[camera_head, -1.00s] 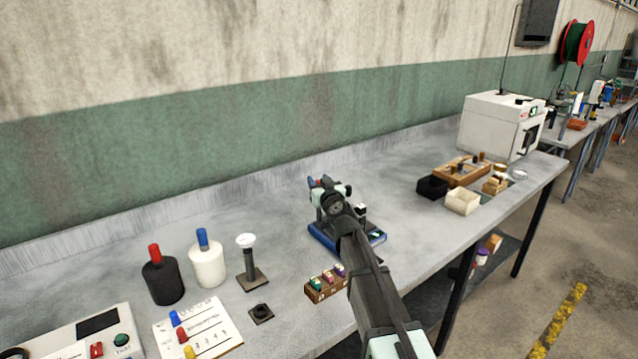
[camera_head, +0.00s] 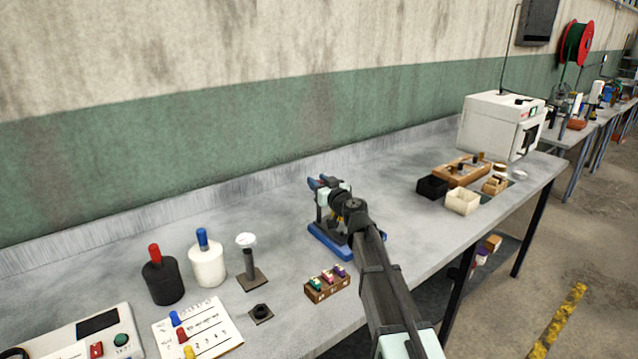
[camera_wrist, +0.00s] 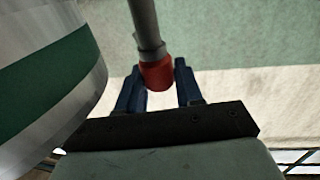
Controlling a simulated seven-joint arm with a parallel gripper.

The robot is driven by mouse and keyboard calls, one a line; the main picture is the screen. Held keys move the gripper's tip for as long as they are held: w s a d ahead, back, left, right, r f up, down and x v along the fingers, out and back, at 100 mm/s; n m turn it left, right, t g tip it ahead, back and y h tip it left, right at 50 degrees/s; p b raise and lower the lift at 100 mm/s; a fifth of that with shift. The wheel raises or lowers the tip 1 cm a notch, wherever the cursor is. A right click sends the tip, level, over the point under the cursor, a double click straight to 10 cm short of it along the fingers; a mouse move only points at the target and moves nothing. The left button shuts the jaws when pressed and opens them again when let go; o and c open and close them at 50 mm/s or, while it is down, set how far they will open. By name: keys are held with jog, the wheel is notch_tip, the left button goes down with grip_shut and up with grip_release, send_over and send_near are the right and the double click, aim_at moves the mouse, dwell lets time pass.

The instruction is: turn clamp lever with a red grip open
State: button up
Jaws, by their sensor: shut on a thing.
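The clamp lever (camera_wrist: 145,25) shows in the wrist view as a grey rod coming down from the top edge. Its red grip (camera_wrist: 157,74) is at the rod's end, between the two blue fingers of my gripper (camera_wrist: 160,84), which is shut on it. In the head view my gripper (camera_head: 322,184) is above the blue base (camera_head: 325,240) of the clamp fixture, its blue fingers pointing left. The red grip cannot be made out there, and my arm hides part of the fixture.
A small wooden box with coloured pieces (camera_head: 327,285) is in front of the fixture. A dial stand (camera_head: 250,262), a white bottle (camera_head: 207,265) and a black bottle (camera_head: 162,280) stand left. Bins (camera_head: 463,201) and a white machine (camera_head: 500,125) are right. The bench behind the fixture is clear.

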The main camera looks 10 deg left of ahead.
jog(key=shift+n+g+y, duration=0.4)
jog(key=shift+y, duration=0.1)
jog(key=o, duration=0.9)
jog(key=shift+o, duration=0.2)
jog(key=v, duration=1.3)
jog(key=shift+s+d, duration=0.2)
jog(key=shift+s, duration=0.1)
